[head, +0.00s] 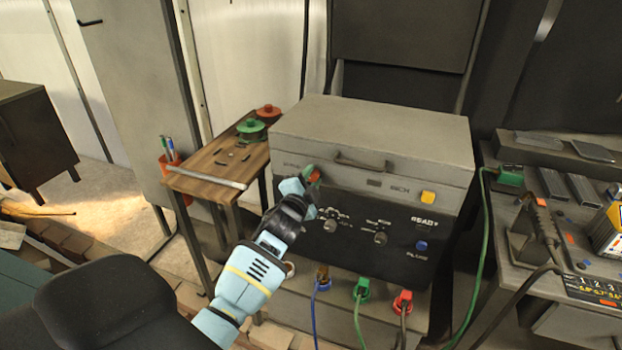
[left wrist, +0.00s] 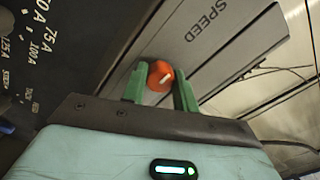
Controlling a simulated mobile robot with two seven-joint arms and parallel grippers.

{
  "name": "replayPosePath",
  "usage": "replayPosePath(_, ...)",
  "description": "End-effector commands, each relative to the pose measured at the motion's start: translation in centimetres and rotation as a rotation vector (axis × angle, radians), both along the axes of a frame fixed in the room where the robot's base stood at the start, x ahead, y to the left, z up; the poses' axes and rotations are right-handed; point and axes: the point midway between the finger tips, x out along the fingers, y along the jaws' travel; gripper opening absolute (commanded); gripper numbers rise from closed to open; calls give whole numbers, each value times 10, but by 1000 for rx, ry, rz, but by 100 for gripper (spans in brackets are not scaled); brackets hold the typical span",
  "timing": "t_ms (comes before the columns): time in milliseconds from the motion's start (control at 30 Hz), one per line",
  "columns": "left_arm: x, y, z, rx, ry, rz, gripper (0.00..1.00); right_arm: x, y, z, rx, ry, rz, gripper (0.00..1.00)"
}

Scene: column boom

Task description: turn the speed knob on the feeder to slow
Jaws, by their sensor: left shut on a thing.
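The feeder (head: 390,180) is a grey box with a hinged-looking lid and handle, standing on top of a black-panelled unit. Its speed knob (head: 315,176) is small and orange-red, at the left of the grey front. My left gripper (head: 306,184) reaches the knob from the lower left. Its green fingers are shut on the knob, one on each side. The slow and fast markings cannot be read. My right gripper is not in view.
A black panel (head: 345,225) with small knobs lies just below. Blue, green and red plugs (head: 362,290) with cables stick out lower down. A yellow button (head: 428,197) is at the right of the feeder. A wooden side table (head: 215,165) stands left; a cluttered bench (head: 520,270) stands right.

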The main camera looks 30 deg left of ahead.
Motion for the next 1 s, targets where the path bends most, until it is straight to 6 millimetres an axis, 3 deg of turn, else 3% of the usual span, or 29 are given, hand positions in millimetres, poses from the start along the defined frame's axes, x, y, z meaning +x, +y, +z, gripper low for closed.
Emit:
replayPosePath(433,0,0,0,-11,-4,0,6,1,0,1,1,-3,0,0)
replayPosePath(467,0,0,0,-11,-4,0,31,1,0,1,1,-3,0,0)
replayPosePath(600,0,0,0,-10,-4,0,50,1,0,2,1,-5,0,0)
replayPosePath(1000,-6,-2,-1,-9,-1,-1,50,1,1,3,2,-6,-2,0)
